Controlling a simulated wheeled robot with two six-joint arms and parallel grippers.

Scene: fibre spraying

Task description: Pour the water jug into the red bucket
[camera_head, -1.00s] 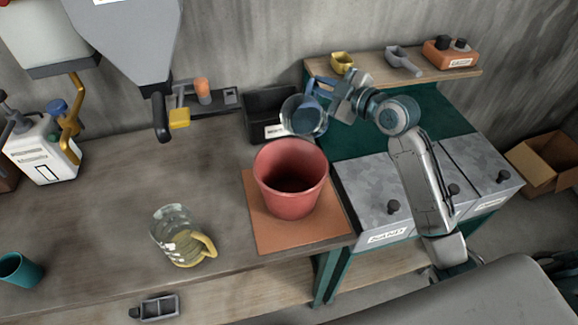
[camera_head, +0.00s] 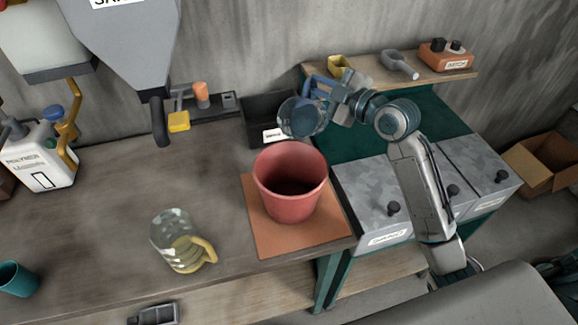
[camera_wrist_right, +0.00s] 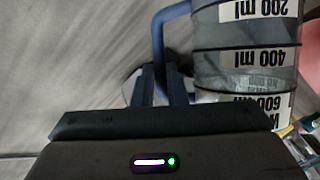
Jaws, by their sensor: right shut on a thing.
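My right gripper (camera_head: 328,97) is shut on the blue handle (camera_wrist_right: 158,45) of a clear measuring jug (camera_head: 302,118). The jug is in the air behind and above the red bucket (camera_head: 290,205), near the dark bin. It looks tilted; how far is hard to tell. In the right wrist view the jug (camera_wrist_right: 245,60) shows its ml labels upside down. No stream shows from it, and its water level is unclear. The bucket stands upright on an orange mat (camera_head: 262,240), its inside dark. My left gripper is out of view.
A clear jug with a yellow handle (camera_head: 180,242) stands on the bench left of the bucket. A dark bin (camera_head: 262,110) sits behind the bucket. A shelf (camera_head: 440,78) with scoops is at the back right. Grey lidded boxes (camera_head: 372,200) stand right of the mat.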

